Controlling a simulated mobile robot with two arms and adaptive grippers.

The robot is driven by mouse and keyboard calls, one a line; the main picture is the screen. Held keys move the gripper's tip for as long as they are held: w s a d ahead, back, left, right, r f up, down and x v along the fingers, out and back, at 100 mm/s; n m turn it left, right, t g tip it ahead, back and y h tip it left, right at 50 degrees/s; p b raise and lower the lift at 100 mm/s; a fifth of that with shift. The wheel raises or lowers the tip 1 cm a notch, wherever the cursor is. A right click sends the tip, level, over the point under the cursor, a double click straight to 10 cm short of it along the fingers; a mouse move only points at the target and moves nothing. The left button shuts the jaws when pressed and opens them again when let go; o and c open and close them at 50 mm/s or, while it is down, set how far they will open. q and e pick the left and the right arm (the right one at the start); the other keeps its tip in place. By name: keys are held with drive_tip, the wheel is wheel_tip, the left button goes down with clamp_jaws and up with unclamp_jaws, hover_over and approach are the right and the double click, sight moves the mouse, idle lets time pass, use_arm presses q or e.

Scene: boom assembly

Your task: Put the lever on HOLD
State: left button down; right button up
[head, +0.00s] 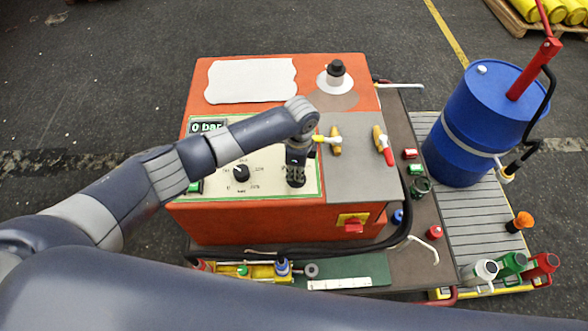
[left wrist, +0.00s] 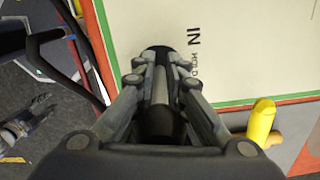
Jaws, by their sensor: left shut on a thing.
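My left gripper (head: 296,178) is over the right part of the cream control panel (head: 262,190) on the orange machine. In the left wrist view the gripper (left wrist: 161,85) is shut on the black lever (left wrist: 157,52), whose dark end shows between the fingers. The labels "IN" and a part-hidden "HOLD" are printed on the panel just right of the fingers there. The fingers hide most of the lever and some of the labels, so I cannot tell its exact setting.
A black knob (head: 241,173) and a "0 bar" display (head: 207,126) are on the panel's left. A yellow-handled valve (head: 336,140) and a red-tipped one (head: 384,146) stand close right of the gripper. A blue drum (head: 484,118) stands further right.

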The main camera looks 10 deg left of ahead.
drive_tip(key=shift+w+d, duration=0.1)
drive_tip(key=shift+d, duration=0.1)
use_arm(q)
drive_tip(key=c, duration=1.7)
unclamp_jaws()
drive_tip(key=shift+o, duration=0.2)
use_arm(e)
drive_tip(key=shift+d, duration=0.1)
use_arm(q)
drive_tip(key=r, duration=1.2)
drive_tip(key=shift+d, duration=0.2)
drive_tip(key=shift+s+f, duration=0.1)
